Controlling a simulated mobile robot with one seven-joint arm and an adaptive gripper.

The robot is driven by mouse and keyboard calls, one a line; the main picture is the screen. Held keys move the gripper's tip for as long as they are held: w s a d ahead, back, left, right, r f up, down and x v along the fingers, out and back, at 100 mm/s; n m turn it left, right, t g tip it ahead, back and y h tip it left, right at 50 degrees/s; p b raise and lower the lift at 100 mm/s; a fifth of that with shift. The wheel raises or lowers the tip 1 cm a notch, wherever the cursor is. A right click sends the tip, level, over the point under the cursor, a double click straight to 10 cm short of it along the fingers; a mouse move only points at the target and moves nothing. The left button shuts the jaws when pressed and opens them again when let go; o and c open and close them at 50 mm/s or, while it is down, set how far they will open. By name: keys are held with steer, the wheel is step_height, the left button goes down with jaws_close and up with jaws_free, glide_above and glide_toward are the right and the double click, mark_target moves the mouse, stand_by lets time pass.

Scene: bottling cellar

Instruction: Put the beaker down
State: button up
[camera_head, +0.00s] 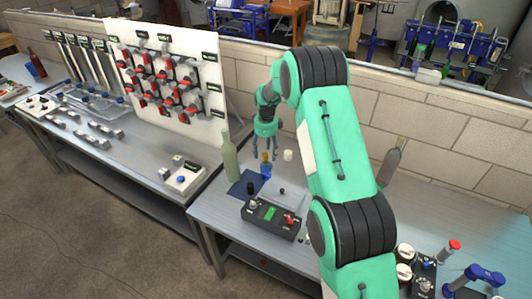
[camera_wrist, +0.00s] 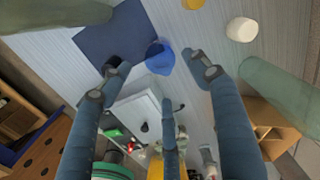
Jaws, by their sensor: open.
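A small blue beaker (camera_head: 266,170) stands on the bench beside the dark blue mat (camera_head: 245,184). In the wrist view the beaker (camera_wrist: 159,60) appears between the spread fingertips, at the edge of the mat (camera_wrist: 110,40). My gripper (camera_head: 265,153) is open and points down, just above the beaker. The fingers appear apart from the beaker, with nothing held. I cannot tell the exact height gap.
A green bottle (camera_head: 229,158) stands left of the mat, and a white cup (camera_head: 288,155) stands right of my gripper. A black control box (camera_head: 271,218) sits in front. Another bottle (camera_head: 389,167) stands behind my arm. A tool panel (camera_head: 165,80) rises at left.

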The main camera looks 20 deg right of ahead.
steer(key=s+a+r+n+t, duration=0.15)
steer(key=s+r+n, duration=0.25)
steer(key=s+r, duration=0.55)
steer(key=s+a+r+n, duration=0.2)
steer(key=s+r+n, duration=0.3)
steer(key=r, duration=0.7)
steer(key=s+a+r+n+t, duration=0.1)
steer(key=s+r+n, duration=0.2)
steer(key=s+r, duration=0.7)
steer(key=s+a+r+n+t, duration=0.1)
steer(key=s+n, duration=0.5)
steer(key=s, duration=0.9)
steer(key=s+a+r+n+t, duration=0.1)
steer(key=s+n, duration=0.4)
steer(key=s, duration=1)
step_height(320, 180, up, 2)
steer(key=shift+s+a+r+n+t, duration=0.2)
steer(key=shift+a+n+t, duration=0.15)
steer(key=shift+t, duration=0.2)
